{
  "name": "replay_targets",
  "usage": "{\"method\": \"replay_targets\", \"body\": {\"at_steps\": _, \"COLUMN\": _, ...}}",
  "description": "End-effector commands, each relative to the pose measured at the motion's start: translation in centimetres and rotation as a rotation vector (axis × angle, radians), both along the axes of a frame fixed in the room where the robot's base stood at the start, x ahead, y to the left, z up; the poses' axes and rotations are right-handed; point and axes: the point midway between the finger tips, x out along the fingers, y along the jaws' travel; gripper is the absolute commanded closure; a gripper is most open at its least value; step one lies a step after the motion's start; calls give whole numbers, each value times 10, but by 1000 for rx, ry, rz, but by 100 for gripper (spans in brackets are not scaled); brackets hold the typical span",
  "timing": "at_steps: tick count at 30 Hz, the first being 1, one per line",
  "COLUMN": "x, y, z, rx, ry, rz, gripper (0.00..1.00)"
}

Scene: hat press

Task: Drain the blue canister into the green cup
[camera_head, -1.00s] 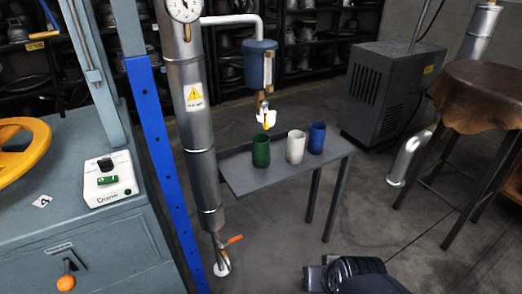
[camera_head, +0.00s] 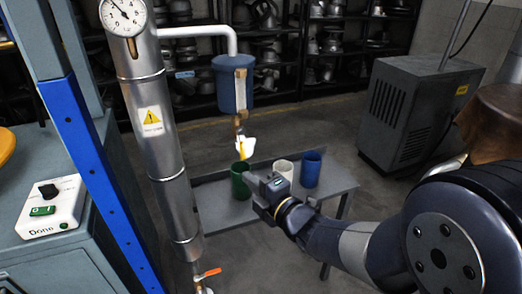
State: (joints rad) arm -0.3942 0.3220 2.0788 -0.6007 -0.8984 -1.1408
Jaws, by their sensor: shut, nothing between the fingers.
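The blue canister (camera_head: 228,92) hangs from a white pipe, with a sight strip on its right side. A brass outlet and a tap with a yellow lever (camera_head: 241,150) hang below it, with a white piece beside the lever. The green cup (camera_head: 237,182) stands upright on the grey side table, roughly under the tap. My gripper (camera_head: 254,187) is shut and empty. In the picture it is just right of the green cup and partly overlaps it; I cannot tell whether they touch. The inside of the cup is not clear.
A white cup (camera_head: 283,169) and a blue cup (camera_head: 311,168) stand on the grey table (camera_head: 338,184), close behind and right of my gripper. A tall metal column (camera_head: 160,150) with a gauge rises to the left. A leather-topped stool (camera_head: 492,125) is at right.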

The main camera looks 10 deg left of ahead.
Motion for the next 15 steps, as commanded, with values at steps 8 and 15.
{"method": "replay_targets", "body": {"at_steps": 8, "x": 8, "y": 24, "z": 3, "rx": -8, "ry": -49, "rz": 41, "gripper": 100}}
{"method": "replay_targets", "body": {"at_steps": 15, "x": 40, "y": 63, "z": 3, "rx": -6, "ry": -47, "rz": 39, "gripper": 100}}
